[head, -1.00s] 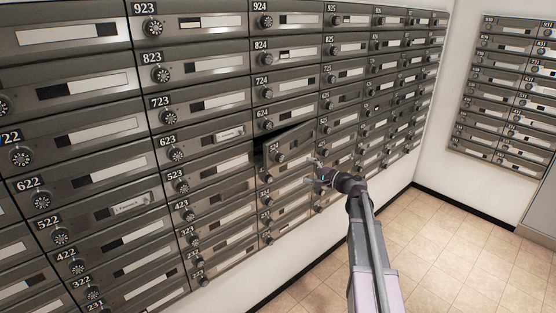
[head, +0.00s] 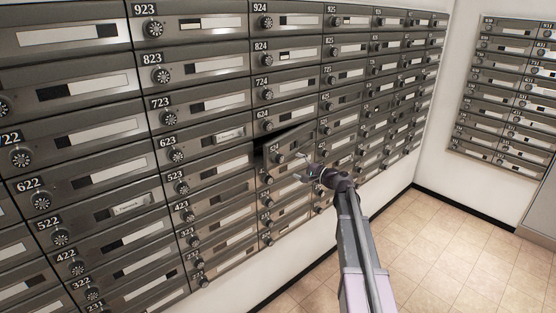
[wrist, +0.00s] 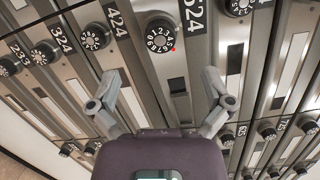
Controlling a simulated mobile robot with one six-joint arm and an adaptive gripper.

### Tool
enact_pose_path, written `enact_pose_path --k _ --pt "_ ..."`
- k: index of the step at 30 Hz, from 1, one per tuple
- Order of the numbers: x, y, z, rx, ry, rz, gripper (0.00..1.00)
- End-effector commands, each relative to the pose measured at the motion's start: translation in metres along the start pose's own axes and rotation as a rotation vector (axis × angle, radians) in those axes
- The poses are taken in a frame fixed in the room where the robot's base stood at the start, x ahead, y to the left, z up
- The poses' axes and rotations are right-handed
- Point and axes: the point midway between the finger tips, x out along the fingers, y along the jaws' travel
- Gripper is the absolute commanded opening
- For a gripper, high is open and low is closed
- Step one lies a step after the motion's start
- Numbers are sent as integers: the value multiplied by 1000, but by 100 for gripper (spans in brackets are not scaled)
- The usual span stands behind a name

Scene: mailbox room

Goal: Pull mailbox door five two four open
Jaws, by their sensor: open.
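Mailbox door 524 (head: 297,143) stands partly open in the head view, tilted out from the wall with a dark gap (head: 272,142) along its upper left. Its round dial (head: 276,158) is at the door's left end. In the wrist view the door's dial (wrist: 160,36) and its number plate 524 (wrist: 194,14) are at the top centre. My gripper (head: 304,168) is open and empty, just right of and below the dial. In the wrist view the spread fingers of my gripper (wrist: 162,84) are on either side below the dial, apart from it.
Closed mailbox doors with dials surround it, such as 624 (head: 284,117) above and 523 (head: 215,175) to the left. A second mailbox bank (head: 500,90) is on the right wall. The tiled floor (head: 440,250) is clear at lower right.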

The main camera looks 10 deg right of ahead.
Motion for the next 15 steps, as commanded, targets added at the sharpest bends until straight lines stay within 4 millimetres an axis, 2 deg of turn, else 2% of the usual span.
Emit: enact_pose_path --k 1,6,15 --pt "10 0 -1 0 -2 0 100" --pt "37 0 -1 0 -1 0 100" --pt "76 0 -1 0 -2 0 100"
